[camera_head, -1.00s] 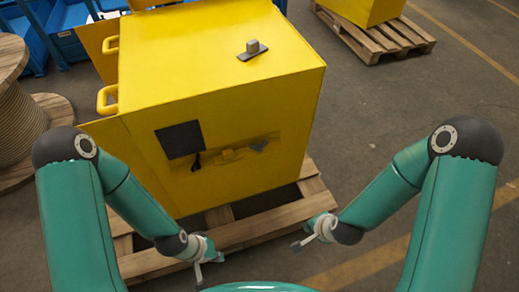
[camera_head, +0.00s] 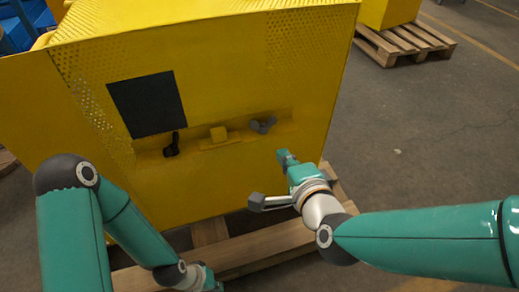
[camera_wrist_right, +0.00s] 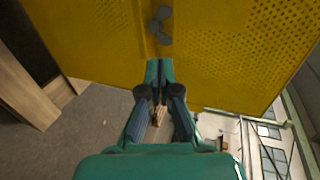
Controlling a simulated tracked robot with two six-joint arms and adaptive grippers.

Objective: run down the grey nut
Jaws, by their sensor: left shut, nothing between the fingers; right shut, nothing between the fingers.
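The grey nut (camera_head: 263,125) has wing-like lobes and sits on the front face of the yellow cabinet, at the right end of a recessed strip. It also shows in the right wrist view (camera_wrist_right: 160,25), straight ahead of the fingertips. My right gripper (camera_head: 285,157) is shut and empty, a little below and to the right of the nut, apart from it. Its closed fingers also show in the right wrist view (camera_wrist_right: 159,71). My left gripper (camera_head: 211,285) is shut and low at the bottom edge, partly cut off, away from the cabinet face.
The yellow cabinet (camera_head: 225,70) stands on a wooden pallet (camera_head: 250,248). Left of the nut are a yellow block (camera_head: 218,134), a black handle (camera_head: 171,146) and a dark square panel (camera_head: 147,104). Another pallet (camera_head: 405,45) stands at the back right. The floor to the right is clear.

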